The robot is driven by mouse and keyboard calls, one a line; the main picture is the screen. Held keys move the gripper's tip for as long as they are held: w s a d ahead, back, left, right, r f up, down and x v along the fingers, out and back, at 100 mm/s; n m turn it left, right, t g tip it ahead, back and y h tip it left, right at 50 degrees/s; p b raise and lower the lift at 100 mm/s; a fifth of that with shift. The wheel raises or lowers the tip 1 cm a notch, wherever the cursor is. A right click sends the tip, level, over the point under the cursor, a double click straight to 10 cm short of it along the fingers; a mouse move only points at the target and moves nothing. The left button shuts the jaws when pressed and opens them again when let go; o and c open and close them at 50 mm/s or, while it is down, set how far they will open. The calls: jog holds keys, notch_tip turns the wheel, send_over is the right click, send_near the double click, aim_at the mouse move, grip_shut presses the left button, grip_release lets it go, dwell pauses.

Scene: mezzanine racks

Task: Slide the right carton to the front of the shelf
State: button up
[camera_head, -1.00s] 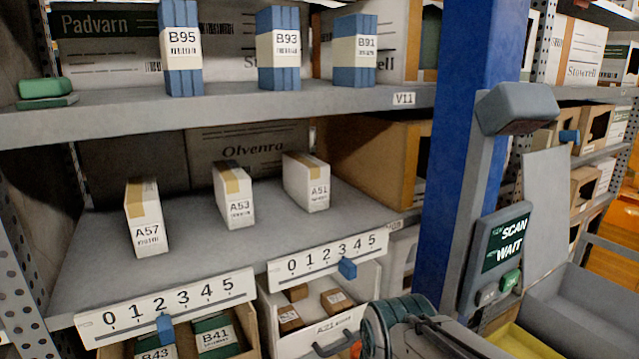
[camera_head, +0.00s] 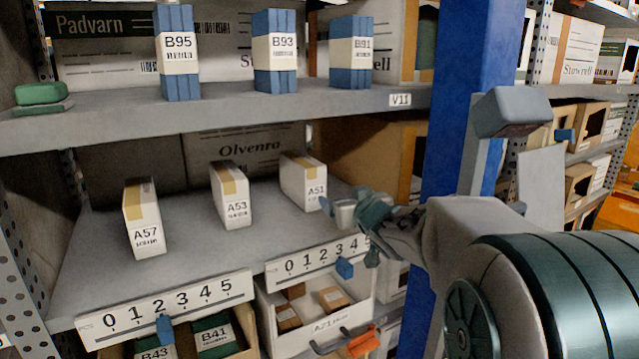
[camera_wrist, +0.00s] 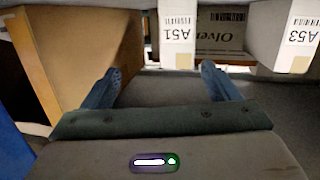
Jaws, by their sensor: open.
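The right carton, white with a tan band and marked A51 (camera_head: 303,183), stands upright on the grey middle shelf (camera_head: 190,230), set back from its front edge. The A53 carton (camera_head: 232,195) and A57 carton (camera_head: 143,220) stand to its left. My gripper (camera_head: 356,222) is at the shelf front, just right of and nearer than A51. In the wrist view my gripper (camera_wrist: 160,82) has its two blue fingers spread wide, with nothing between them. The A51 carton (camera_wrist: 178,40) appears beyond the fingertips, roughly between them.
A brown box (camera_head: 370,155) stands right of A51, and an Olvenro box (camera_head: 245,148) behind the cartons. The upper shelf (camera_head: 240,105) holds blue packs overhead. Numbered rulers (camera_head: 165,308) line the front edge. A blue post (camera_head: 468,90) stands right.

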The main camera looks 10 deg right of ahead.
aim_at(316, 170)
jog(key=w+r+y, duration=0.1)
jog(key=w+a+r+n+y, duration=0.1)
jog(key=y, duration=0.1)
jog(key=shift+r+n+t, duration=0.3)
jog(key=shift+r+t, duration=0.05)
jog(key=shift+t, duration=0.05)
jog(key=p+x, duration=0.2)
jog(key=x, duration=1.1)
jog(key=shift+w+a, duration=0.3)
jog(key=shift+w, duration=0.05)
jog(key=c, duration=1.3)
